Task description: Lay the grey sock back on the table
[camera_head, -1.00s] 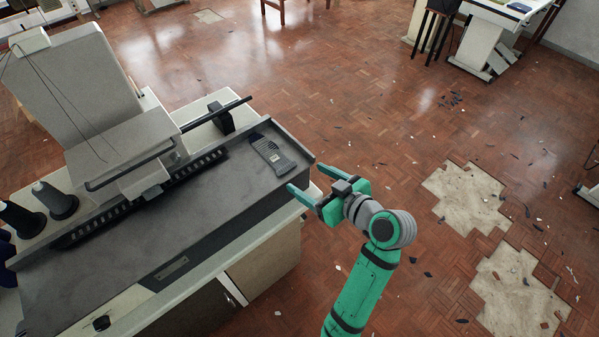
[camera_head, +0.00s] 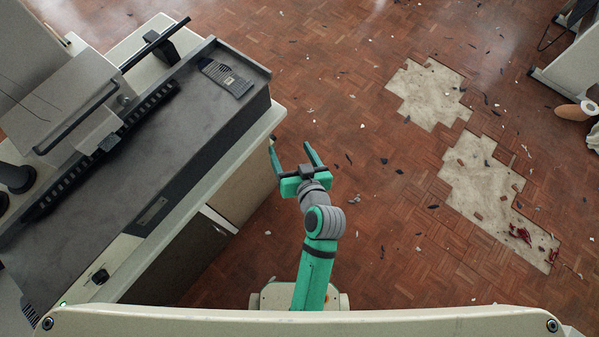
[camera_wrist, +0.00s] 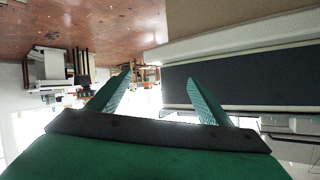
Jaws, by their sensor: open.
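I cannot make out a grey sock for certain. A flat grey piece with a dark, ribbed part (camera_head: 226,77) lies on the far right end of the dark machine bed (camera_head: 150,140); whether it is cloth or part of the machine I cannot tell. My gripper (camera_head: 292,146) is open and empty over the floor, just right of the station's pale front edge. It is to the lower right of that grey piece and apart from it. In the wrist view my gripper's two fingers (camera_wrist: 158,90) stand wide apart with nothing between them.
The pale worktable edge (camera_head: 230,160) is close to my gripper's left. Dark thread cones (camera_head: 15,178) stand at the far left. The parquet floor has bare patches (camera_head: 432,93) and scattered scraps. A dark red scrap (camera_head: 520,233) lies at the right.

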